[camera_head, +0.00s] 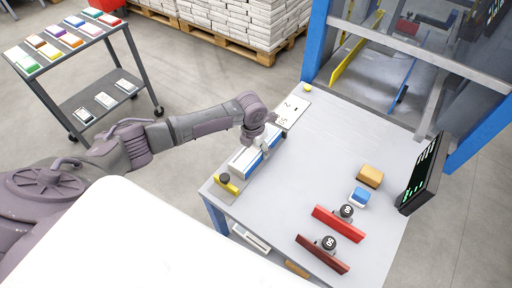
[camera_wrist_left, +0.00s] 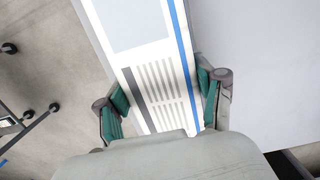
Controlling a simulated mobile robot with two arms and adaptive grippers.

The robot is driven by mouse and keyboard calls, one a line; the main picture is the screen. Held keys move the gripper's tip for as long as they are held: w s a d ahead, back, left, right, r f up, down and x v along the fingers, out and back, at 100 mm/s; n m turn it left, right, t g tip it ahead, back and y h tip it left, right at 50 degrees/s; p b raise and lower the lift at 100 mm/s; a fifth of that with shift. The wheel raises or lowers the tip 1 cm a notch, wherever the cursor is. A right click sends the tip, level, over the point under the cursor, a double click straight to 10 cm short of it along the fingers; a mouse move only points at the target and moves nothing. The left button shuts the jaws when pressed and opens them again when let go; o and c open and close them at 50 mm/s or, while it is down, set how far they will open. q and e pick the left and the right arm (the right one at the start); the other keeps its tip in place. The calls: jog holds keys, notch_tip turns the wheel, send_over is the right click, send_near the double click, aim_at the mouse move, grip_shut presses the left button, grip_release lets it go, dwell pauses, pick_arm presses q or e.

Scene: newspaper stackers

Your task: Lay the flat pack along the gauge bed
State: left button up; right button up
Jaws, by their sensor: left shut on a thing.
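The flat pack, a long white piece with a blue edge (camera_head: 243,160), lies along the left edge of the grey table. In the left wrist view the pack (camera_wrist_left: 155,75) shows a pale panel, grey lines and a blue stripe. My left gripper (camera_head: 262,143) is over it, with green-padded fingers (camera_wrist_left: 163,104) on both sides, shut on it. The gauge bed is hard to make out under the pack. A grey plate with a yellow block (camera_head: 228,186) sits at the near end, and a white plate with dark marks (camera_head: 292,110) at the far end. My right gripper is out of view.
On the table are a tan block (camera_head: 370,176), a blue-and-white block (camera_head: 360,196), a red bar (camera_head: 338,224) and a dark red bar (camera_head: 322,254) with knobs, and a black display (camera_head: 419,177). A cart (camera_head: 98,80) holds coloured packs. The table's middle is clear.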

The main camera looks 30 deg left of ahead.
aim_at(253, 149)
pick_arm(q)
jog(key=shift+f, duration=0.25)
jog(key=o, duration=1.6)
notch_tip(253, 149, up, 12)
jog(key=s, duration=0.1)
jog(key=shift+s, duration=0.25)
